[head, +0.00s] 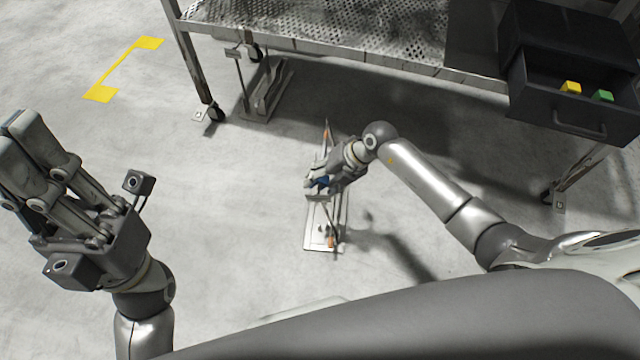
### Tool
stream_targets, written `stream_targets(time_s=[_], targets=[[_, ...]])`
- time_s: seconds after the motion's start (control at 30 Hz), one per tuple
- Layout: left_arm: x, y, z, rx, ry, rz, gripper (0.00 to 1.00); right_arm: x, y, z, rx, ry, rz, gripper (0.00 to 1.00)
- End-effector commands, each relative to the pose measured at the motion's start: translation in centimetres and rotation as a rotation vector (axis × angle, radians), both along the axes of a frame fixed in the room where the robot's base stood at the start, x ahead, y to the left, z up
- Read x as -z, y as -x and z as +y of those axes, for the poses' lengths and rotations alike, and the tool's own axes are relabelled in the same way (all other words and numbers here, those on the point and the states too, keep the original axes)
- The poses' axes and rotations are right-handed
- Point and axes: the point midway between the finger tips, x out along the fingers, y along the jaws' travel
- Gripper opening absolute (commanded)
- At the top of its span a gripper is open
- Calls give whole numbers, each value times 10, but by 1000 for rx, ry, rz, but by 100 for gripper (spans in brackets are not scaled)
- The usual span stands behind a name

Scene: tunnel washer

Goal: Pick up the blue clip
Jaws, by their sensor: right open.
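The blue clip (321,182) shows as a small blue patch low over the floor, partly hidden by my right gripper. My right gripper (318,188) is open, with its fingers close around the clip. I cannot tell whether they touch it. My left gripper (32,150) is raised at the left, fingers pointing up, far from the clip. I see nothing between its fingers, and its opening is unclear from this angle.
A pale flat plate (314,240) with orange-marked parts lies on the floor below my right gripper. A wheeled metal table (330,30) stands behind. Its dark open drawer (560,105) holds a yellow block (571,87) and a green block (602,96). The floor at left is clear.

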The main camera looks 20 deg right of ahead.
Motion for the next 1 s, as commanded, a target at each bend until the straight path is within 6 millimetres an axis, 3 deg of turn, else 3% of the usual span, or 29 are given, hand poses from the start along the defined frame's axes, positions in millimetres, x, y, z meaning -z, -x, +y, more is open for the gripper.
stream_targets(time_s=[0.27,0.6,0.87,1.0], targets=[[-1,-1,0,0,-1,-12,0,6,-2,4,1,0,-1,54],[-1,-1,0,0,-1,-12,0,6,-2,4,1,0,-1,12],[-1,-1,0,0,-1,-12,0,6,-2,4,1,0,-1,9],[-7,0,0,0,0,-14,0,-5,-2,4,0,1,-2,9]])
